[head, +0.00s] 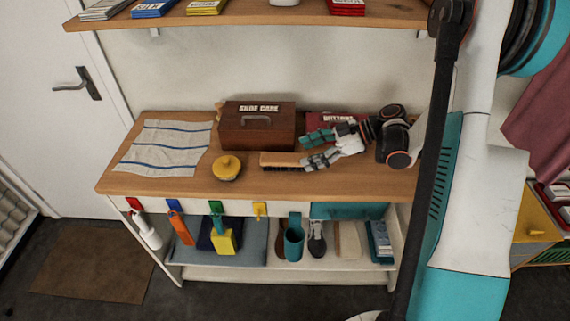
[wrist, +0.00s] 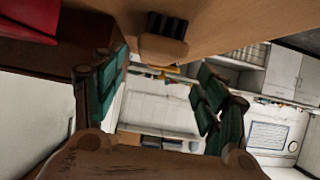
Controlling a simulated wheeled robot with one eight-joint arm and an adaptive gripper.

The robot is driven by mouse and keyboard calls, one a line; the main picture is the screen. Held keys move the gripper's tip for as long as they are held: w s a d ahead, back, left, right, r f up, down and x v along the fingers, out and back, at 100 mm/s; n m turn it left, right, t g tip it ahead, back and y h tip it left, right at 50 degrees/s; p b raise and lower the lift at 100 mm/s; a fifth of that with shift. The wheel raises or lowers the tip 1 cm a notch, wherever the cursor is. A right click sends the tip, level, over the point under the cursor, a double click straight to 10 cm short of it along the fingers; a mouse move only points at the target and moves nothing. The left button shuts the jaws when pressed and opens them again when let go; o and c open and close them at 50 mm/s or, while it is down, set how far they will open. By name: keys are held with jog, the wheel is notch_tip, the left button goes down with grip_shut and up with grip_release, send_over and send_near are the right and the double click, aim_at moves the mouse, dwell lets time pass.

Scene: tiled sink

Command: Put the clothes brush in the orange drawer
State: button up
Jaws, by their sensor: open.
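The clothes brush (head: 279,159), with a pale wooden back and dark bristles, lies on the wooden worktop in front of the shoe care box. In the wrist view the end of the brush (wrist: 163,49) shows beyond the fingers, with black bristles beside it. My gripper (head: 305,153) is open and empty, with its teal-padded fingers reaching left towards the right end of the brush. In the head view the lower finger overlaps that end; I cannot tell whether they touch. An orange-yellow panel (head: 535,219) with a knob shows at the right edge; I cannot tell if it is the orange drawer.
The brown shoe care box (head: 258,130) stands behind the brush, with a red box (head: 327,119) to its right. A yellow round tin (head: 227,168) sits left of the brush. A striped cloth (head: 168,146) covers the left worktop. A shelf (head: 250,16) hangs above.

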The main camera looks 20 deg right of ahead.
aim_at(287, 157)
jog(key=shift+w+r+b+x, duration=0.15)
jog(key=shift+b+x, duration=0.4)
jog(key=shift+x, duration=1.05)
jog(key=shift+w+r+b+x, duration=0.15)
jog(key=shift+b+x, duration=0.35)
jog(key=shift+x, duration=1.1)
jog(key=shift+a+r, duration=0.1)
jog(key=c, duration=1.3)
